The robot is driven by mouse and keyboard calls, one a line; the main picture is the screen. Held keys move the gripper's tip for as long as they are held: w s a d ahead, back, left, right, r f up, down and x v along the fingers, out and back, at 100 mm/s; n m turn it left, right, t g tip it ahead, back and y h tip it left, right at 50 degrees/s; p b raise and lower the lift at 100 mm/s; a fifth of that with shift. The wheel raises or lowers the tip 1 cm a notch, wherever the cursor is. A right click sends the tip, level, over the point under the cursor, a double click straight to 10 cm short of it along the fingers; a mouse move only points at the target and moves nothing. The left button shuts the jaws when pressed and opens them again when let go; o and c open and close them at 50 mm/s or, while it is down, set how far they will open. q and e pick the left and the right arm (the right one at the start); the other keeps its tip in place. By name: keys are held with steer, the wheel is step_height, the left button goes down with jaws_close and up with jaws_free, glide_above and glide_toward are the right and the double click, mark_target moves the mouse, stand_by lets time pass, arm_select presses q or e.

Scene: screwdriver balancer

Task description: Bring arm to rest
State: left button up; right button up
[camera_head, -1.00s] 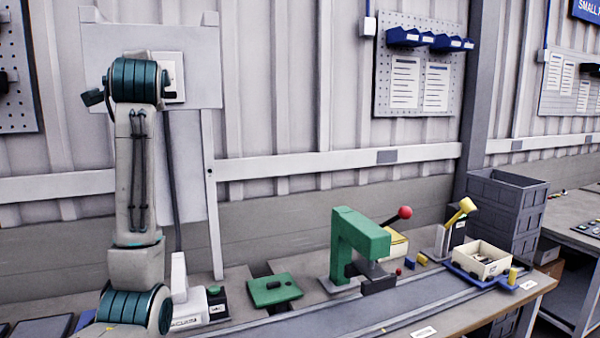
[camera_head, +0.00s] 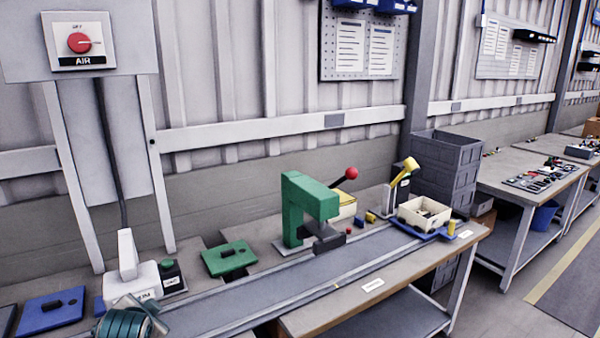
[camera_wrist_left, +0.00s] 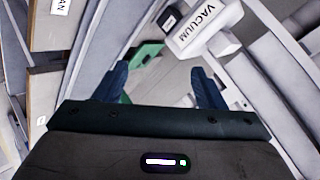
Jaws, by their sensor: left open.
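My left arm shows in the head view only as a teal ribbed joint and a grey link (camera_head: 128,318) low at the bottom left, in front of the bench edge. Its gripper is outside that view. In the left wrist view my left gripper (camera_wrist_left: 161,86) is open, with two dark blue fingers apart and nothing between them. Beyond the fingers lie a white block marked VACUUM (camera_wrist_left: 203,30) and a green part (camera_wrist_left: 143,56), both apart from the fingers as far as I can tell. My right gripper is in neither view.
The bench holds a conveyor track (camera_head: 262,292), a green press (camera_head: 300,212) with a red-knobbed lever, a green plate (camera_head: 229,258), a blue plate (camera_head: 52,312) and a cream bin (camera_head: 424,213). A red AIR switch (camera_head: 79,43) is on the wall panel. Floor is free at right.

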arm_select(q)
steer(key=s+d+f+n+g+h, duration=0.1)
steer(key=s+d+f+n+g, duration=0.1)
steer(key=s+f, duration=0.65)
steer(key=s+d+f+n+g+h, duration=0.1)
steer(key=s+d+f+g, duration=0.15)
steer(key=s, duration=1.05)
steer(key=s+d+f+n+g+h, duration=0.1)
steer(key=s+d+f+n+g, duration=0.1)
steer(key=s+f, duration=0.7)
steer(key=s+a+f+g+b, duration=0.1)
steer(key=s+a+f, duration=0.1)
steer(key=f, duration=1.4)
steer(key=s+a+f+b, duration=0.1)
steer(key=f+b, duration=0.1)
steer(key=f, duration=1.3)
steer(key=s+a+f+g+b, duration=0.1)
steer(key=s+f+b, duration=0.1)
steer(key=s+f, duration=1.6)
step_height(320, 180, down, 4)
steer(key=shift+s+a+r+n, duration=0.15)
steer(key=shift+s+r+n, duration=0.05)
steer(key=shift+s+n, duration=0.2)
